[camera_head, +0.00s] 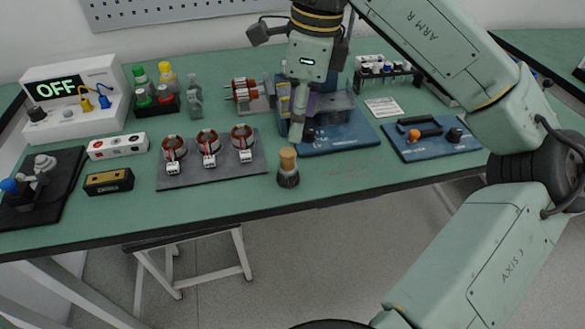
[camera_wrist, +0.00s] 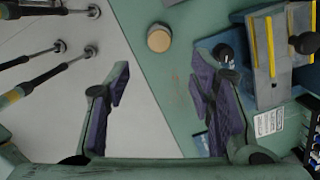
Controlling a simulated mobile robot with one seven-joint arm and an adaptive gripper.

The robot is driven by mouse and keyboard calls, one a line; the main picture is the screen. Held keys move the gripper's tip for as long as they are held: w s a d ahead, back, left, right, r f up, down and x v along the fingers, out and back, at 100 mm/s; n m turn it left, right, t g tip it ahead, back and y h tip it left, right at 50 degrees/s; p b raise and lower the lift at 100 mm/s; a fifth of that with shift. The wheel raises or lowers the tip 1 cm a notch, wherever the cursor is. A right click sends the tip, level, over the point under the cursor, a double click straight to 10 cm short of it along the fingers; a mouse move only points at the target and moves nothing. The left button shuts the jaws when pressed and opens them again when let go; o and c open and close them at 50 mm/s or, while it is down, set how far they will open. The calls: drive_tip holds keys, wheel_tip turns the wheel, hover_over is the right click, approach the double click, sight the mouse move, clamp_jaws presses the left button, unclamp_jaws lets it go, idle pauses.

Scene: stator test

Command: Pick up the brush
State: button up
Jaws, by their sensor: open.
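The brush (camera_head: 288,168) stands upright near the front edge of the green bench, with a tan wooden handle on top and a dark lower part. In the wrist view the brush (camera_wrist: 159,38) shows from above as a round tan top, beyond the fingertips and roughly centred between them. My gripper (camera_head: 298,125) is above the bench, behind the brush in the head view. In the wrist view my gripper (camera_wrist: 160,88) has its purple-padded fingers wide apart with nothing between them.
Several copper-wound stators sit on a grey plate (camera_head: 180,184) left of the brush. A blue fixture (camera_head: 340,138) stands behind it, and a blue tray (camera_head: 440,150) lies to the right. A box reading OFF (camera_head: 75,97) is at far left. Bench beside the brush is clear.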

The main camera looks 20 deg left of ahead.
sight(288, 152)
drive_tip(key=f, duration=0.4)
drive_tip(key=shift+a+f, duration=0.25)
drive_tip(key=shift+a, duration=0.1)
drive_tip(key=shift+s+a+f+p, duration=0.1)
drive_tip(key=shift+a+f+p, duration=0.2)
drive_tip(key=shift+f, duration=0.55)
drive_tip(key=shift+s+a+f+p, duration=0.15)
drive_tip(key=shift+f+p, duration=0.25)
drive_tip(key=shift+f, duration=0.5)
drive_tip(key=shift+a+f+p, duration=0.2)
drive_tip(key=shift+f+p, duration=0.15)
drive_tip(key=shift+f, duration=0.5)
drive_tip(key=shift+c, duration=0.5)
clamp_jaws()
